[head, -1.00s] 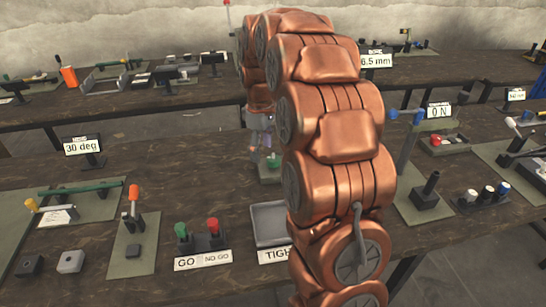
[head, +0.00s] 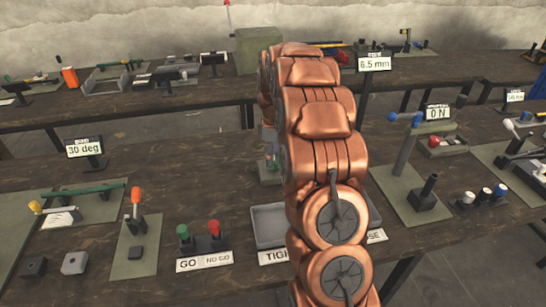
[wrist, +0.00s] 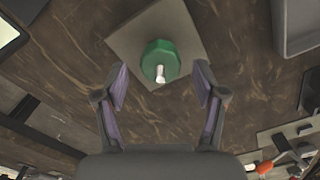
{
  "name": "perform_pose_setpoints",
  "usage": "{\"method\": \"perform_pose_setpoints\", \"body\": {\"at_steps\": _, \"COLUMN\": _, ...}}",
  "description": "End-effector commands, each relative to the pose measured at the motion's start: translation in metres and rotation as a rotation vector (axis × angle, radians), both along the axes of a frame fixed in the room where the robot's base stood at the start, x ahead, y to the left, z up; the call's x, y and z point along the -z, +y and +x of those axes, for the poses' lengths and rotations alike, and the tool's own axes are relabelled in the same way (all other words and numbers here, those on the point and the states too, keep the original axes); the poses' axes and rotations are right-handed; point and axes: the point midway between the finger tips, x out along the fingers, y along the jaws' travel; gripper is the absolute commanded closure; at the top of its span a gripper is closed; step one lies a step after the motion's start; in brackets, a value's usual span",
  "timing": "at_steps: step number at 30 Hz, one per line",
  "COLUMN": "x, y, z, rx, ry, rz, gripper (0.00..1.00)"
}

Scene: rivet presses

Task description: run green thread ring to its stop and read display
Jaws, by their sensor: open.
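In the wrist view a green faceted ring (wrist: 160,62) sits around a pale pin on a grey-green plate (wrist: 125,38). My gripper (wrist: 161,86) is open, its two purple-padded fingers apart on either side of the ring's near edge. No contact with the ring shows. In the head view my arm hides most of this spot; part of a grey-green base (head: 268,174) shows beside the arm. Displays read 6.5 mm (head: 374,64), 30 deg (head: 85,148) and 0 N (head: 438,113). I cannot tell which belongs to the ring.
A grey tray (head: 268,236) lies partly behind my arm, also in the wrist view (wrist: 287,40). Green and red GO/NO GO gauges (head: 200,238) stand left of it. An orange-handled lever (head: 137,215) is further left. A press stand (head: 402,165) is to the right.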

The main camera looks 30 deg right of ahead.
Motion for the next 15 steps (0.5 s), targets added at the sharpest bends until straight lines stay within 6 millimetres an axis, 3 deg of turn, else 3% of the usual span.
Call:
{"method": "perform_pose_setpoints", "body": {"at_steps": 6, "x": 0.014, "y": 0.0, "z": 0.0, "rx": 0.001, "ry": 0.001, "rz": 0.001, "gripper": 0.3}}
{"method": "perform_pose_setpoints", "body": {"at_steps": 15, "x": 0.017, "y": 0.0, "z": 0.0, "rx": 0.001, "ry": -0.001, "rz": 0.0, "gripper": 0.3}}
